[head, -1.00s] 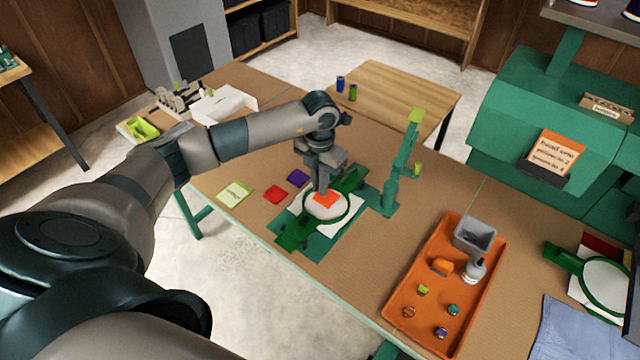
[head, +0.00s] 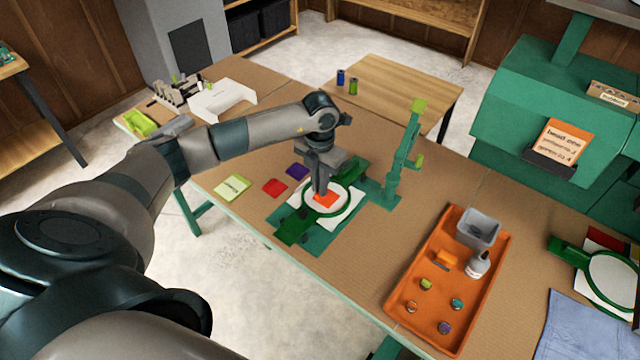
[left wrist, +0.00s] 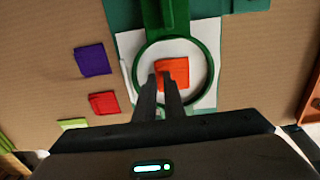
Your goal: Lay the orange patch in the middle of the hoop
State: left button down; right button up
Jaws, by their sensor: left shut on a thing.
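The orange patch (head: 325,199) is inside the green hoop (head: 348,207), over the white cloth. In the left wrist view the patch (left wrist: 173,72) is near the hoop's middle, inside the green ring (left wrist: 211,86). My left gripper (head: 322,191) points down at the patch and is shut on its near edge; the fingertips (left wrist: 165,78) cover part of it in the wrist view. I cannot tell whether the patch touches the cloth. My right gripper is not in view.
A red patch (head: 274,187), a purple patch (head: 298,171) and a pale green packet (head: 232,187) lie left of the hoop. A green stand (head: 402,165) rises behind it. An orange tray (head: 402,310) with small items is at right.

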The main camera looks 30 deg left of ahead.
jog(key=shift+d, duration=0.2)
pick_arm(q)
jog(key=c, duration=1.8)
grip_release()
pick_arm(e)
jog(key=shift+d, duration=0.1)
pick_arm(q)
jog(key=shift+o, duration=0.2)
